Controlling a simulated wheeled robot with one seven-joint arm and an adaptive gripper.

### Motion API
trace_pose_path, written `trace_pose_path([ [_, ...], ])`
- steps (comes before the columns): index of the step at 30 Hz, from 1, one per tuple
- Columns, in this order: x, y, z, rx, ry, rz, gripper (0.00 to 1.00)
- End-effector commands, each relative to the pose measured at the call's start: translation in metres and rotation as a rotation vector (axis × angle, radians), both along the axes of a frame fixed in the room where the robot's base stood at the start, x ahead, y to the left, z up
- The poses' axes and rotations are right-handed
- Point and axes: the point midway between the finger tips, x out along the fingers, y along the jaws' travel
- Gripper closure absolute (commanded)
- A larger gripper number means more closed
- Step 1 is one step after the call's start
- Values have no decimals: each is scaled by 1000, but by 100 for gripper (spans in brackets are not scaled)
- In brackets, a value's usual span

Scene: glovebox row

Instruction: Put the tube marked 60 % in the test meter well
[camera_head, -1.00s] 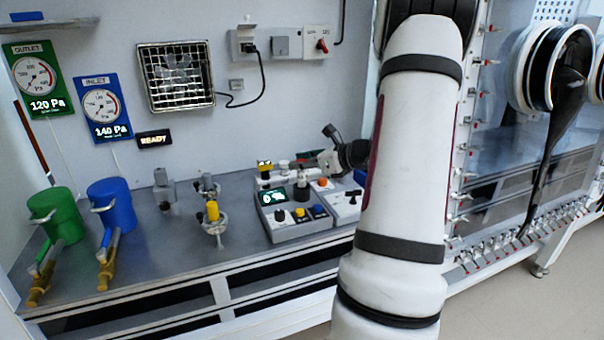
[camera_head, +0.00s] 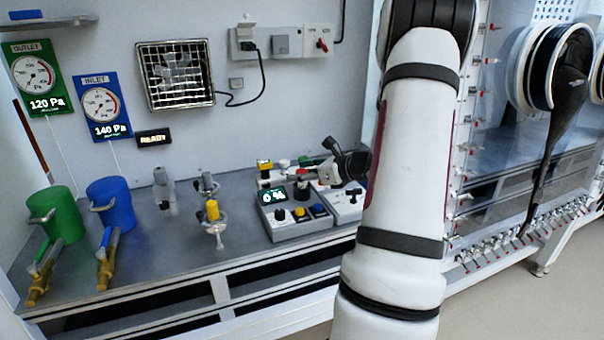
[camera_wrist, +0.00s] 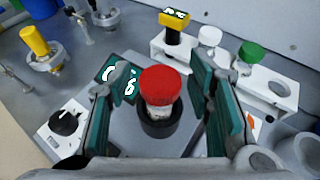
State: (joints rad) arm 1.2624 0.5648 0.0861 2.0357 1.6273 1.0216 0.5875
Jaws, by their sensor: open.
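The test meter (camera_head: 293,226) stands on the bench, its display (camera_head: 272,196) showing what looks like "0 %". Its dark round well (camera_wrist: 160,125) shows in the wrist view. A tube with a red cap (camera_wrist: 161,84) stands upright in or directly above that well; its lower end is hidden. No percentage mark on this tube is readable. My gripper (camera_wrist: 160,108) is open, with one teal-padded finger on each side of the red-capped tube. Gaps show between the cap and both fingers. In the head view, my gripper (camera_head: 326,172) is small beside the well.
Behind the meter a white rack (camera_wrist: 262,97) holds a white-capped tube (camera_wrist: 210,37), a green-capped tube (camera_wrist: 250,53) and an empty hole. A yellow-topped clamp fixture (camera_head: 212,211) stands left of the meter.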

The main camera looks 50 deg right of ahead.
Motion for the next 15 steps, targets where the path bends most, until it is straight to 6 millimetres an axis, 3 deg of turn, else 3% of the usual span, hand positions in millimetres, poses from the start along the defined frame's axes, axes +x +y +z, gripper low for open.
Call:
trace_pose_path([
  [5, -7, -1, 6, -1, 0, -3, 53],
  [15, -69, -4, 32, -3, 0, -4, 53],
])
